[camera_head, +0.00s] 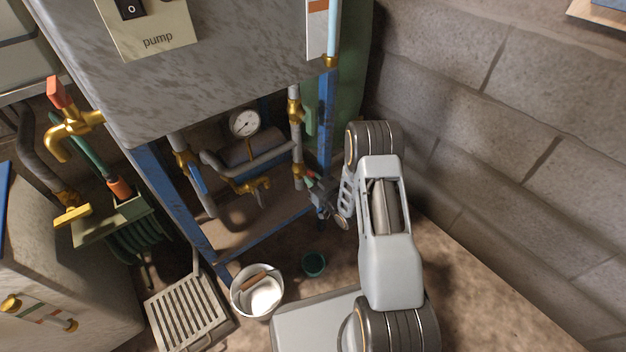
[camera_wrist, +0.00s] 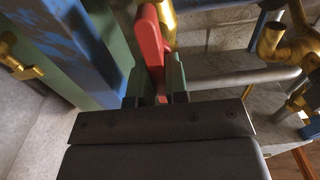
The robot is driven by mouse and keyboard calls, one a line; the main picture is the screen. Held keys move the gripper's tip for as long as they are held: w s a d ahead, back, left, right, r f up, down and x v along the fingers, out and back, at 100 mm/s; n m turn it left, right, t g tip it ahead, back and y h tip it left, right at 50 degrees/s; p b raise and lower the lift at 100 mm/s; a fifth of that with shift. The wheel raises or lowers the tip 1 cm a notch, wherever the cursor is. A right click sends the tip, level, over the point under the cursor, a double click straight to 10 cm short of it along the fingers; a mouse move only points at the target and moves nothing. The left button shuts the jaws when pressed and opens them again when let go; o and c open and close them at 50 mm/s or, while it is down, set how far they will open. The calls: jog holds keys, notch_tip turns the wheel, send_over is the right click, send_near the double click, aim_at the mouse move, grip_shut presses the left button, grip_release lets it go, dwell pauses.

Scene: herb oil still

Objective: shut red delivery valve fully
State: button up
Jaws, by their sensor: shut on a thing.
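The red valve handle (camera_wrist: 151,45) is a flat lever that runs down between my gripper's fingers in the wrist view. A brass valve part (camera_wrist: 168,22) shows beside its upper end. My gripper (camera_wrist: 157,82) is shut on the red lever, with one greenish finger on each side. In the head view, my gripper (camera_head: 316,188) is at the right side of the blue frame, by a brass fitting (camera_head: 298,172) low on a grey vertical pipe. Only a small bit of red shows there. The lever's angle to its pipe is hard to tell.
A blue post (camera_head: 325,120) stands close to my gripper. A green-handled valve (camera_head: 308,118) is higher on the same pipe, and a blue-handled valve (camera_head: 195,178) is left. Another red-handled brass tap (camera_head: 60,95) is far left. A bucket (camera_head: 257,292) and a green cup (camera_head: 314,264) stand below.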

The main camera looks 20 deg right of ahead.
jog(key=shift+d, duration=0.1)
grip_shut()
jog(key=m, duration=0.4)
jog(key=shift+w+d, duration=0.1)
jog(key=shift+d, duration=0.1)
jog(key=shift+w+d+f+m+p, duration=0.1)
jog(key=shift+f+m+p, duration=0.15)
jog(key=shift+m, duration=2.1)
jog(key=shift+d+f+m+p, duration=0.15)
jog(key=shift+m+p, duration=0.25)
jog(key=shift+m, duration=2)
jog(key=shift+w+d+f+m+p, duration=0.1)
jog(key=shift+f+m+p, duration=0.2)
jog(key=shift+m, duration=2.05)
jog(key=shift+s, duration=0.1)
jog(key=o, duration=0.7)
grip_release()
jog(key=shift+a, duration=0.1)
